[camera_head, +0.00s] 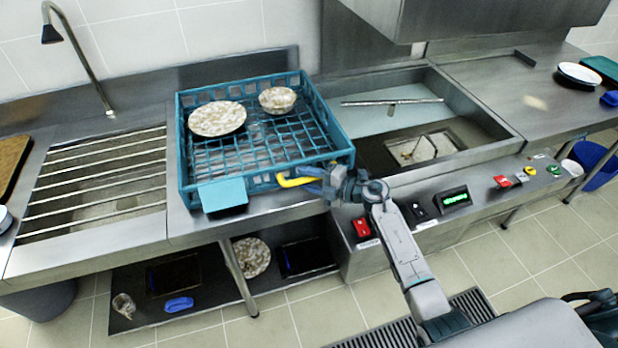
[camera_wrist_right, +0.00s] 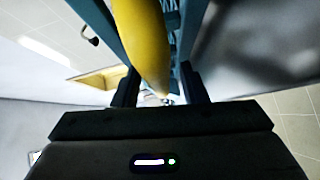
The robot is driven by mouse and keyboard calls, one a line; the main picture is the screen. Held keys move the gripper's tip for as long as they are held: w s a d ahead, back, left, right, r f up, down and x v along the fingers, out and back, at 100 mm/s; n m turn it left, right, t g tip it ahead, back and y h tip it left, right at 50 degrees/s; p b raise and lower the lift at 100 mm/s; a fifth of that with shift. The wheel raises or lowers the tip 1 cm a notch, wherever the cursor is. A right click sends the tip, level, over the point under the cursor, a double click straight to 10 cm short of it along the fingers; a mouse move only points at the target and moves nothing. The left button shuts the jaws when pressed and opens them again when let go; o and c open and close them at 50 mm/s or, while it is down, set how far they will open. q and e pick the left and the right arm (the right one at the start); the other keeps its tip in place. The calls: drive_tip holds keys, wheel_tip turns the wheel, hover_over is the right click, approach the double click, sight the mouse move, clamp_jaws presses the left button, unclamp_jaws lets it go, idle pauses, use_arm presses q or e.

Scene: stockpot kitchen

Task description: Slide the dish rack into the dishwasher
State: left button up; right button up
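The teal dish rack (camera_head: 262,185) sits on the steel counter, left of the dishwasher bay (camera_head: 440,100). It carries a speckled plate (camera_head: 217,118) and a speckled bowl (camera_head: 277,99). A yellow handle (camera_head: 298,180) is at the rack's front, near its right corner. My right gripper (camera_head: 328,182) is at this corner, by the handle. In the right wrist view the yellow handle (camera_wrist_right: 142,40) runs between the spread fingers (camera_wrist_right: 160,90), with gaps showing beside it. My left gripper is not in view.
A raised steel hood (camera_head: 470,15) hangs over the bay, where a spray arm (camera_head: 392,102) shows. A control panel (camera_head: 450,200) with coloured buttons is on the front. A slatted sink (camera_head: 100,180) lies left; plates (camera_head: 579,73) stand on the right counter.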

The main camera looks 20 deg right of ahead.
clamp_jaws()
drive_tip(key=shift+d, duration=0.1)
